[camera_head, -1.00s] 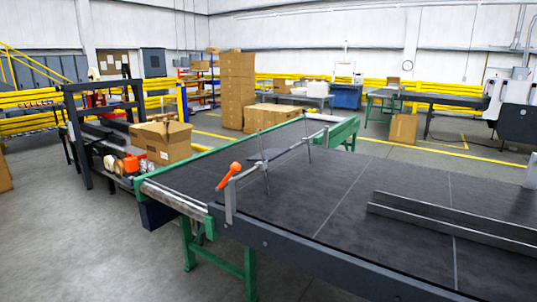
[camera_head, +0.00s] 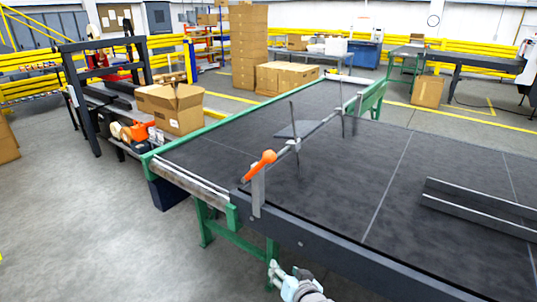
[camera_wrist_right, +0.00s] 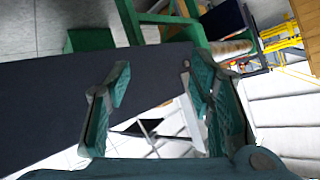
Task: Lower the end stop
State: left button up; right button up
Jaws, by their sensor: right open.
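The end stop is a metal crossbar (camera_head: 318,128) over the dark conveyor belt, with thin upright rods and a flat dark plate (camera_head: 297,130). An orange handle (camera_head: 260,165) sits at its near end, tilted up to the right, above a grey bracket (camera_head: 258,190) on the side rail. My right gripper (camera_head: 277,272) is at the bottom of the head view, below and apart from the handle, beside the rail. In the right wrist view its two green fingers (camera_wrist_right: 155,95) are spread with nothing held between them. My left gripper is in neither view.
The dark side rail (camera_head: 345,255) of the conveyor runs between my right gripper and the belt. Green legs (camera_head: 207,225) stand below its left end. Metal guide strips (camera_head: 480,208) lie on the belt at right. An open cardboard box (camera_head: 178,107) stands beyond the rollers.

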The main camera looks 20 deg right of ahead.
notch_tip(320, 180, up, 14)
jog(key=w+m+t, duration=0.1)
jog(key=w+t, duration=0.2)
jog(key=m+t, duration=0.2)
jog(key=t, duration=0.1)
send_near(271, 160)
jog(key=w, duration=1.1)
jog(key=shift+w+r+b, duration=0.15)
jog(key=shift+w+b, duration=0.2)
jog(key=shift+b, duration=0.05)
grip_shut()
jog(key=shift+a, duration=0.1)
